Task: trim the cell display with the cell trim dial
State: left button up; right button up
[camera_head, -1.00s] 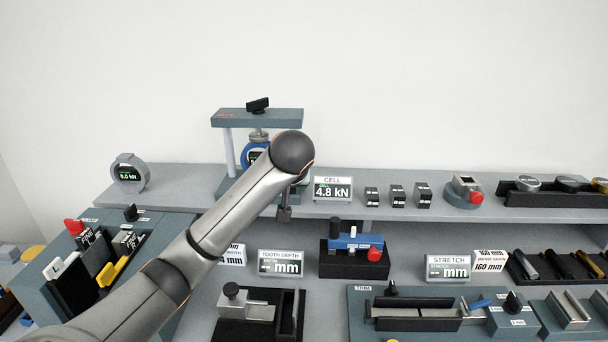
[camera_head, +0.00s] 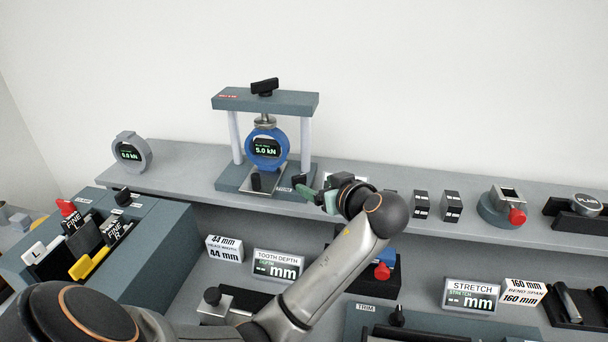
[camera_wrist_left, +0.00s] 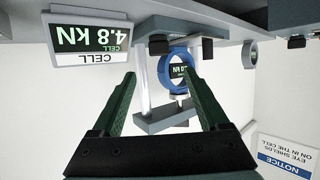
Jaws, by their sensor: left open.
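The cell display, reading 4.8 kN, shows upside down in the left wrist view (camera_wrist_left: 88,40); in the head view my gripper hides most of it. The load frame holds a blue ring gauge (camera_head: 267,149) reading 5.0 kN. Two dark knobs stand on its base: one at the front middle (camera_head: 256,182), one at the right front corner (camera_head: 299,181) beside a label too small to read. The corner knob, seemingly the cell trim dial, also shows in the left wrist view (camera_wrist_left: 158,45). My left gripper (camera_head: 312,196) is open and empty, its green fingers pointing at the frame, apart from the knobs.
A grey round gauge (camera_head: 131,152) stands at the shelf's left end. Small dark blocks (camera_head: 421,204) and a red-knobbed fixture (camera_head: 505,207) stand to the right. The tooth depth display (camera_head: 278,265) is on the lower level.

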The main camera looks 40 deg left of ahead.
aim_at(300, 177)
pick_arm(q)
jog(key=p+x, duration=0.1)
jog(key=x, duration=0.9)
jog(key=shift+d, duration=0.1)
jog(key=shift+f, duration=0.1)
grip_shut()
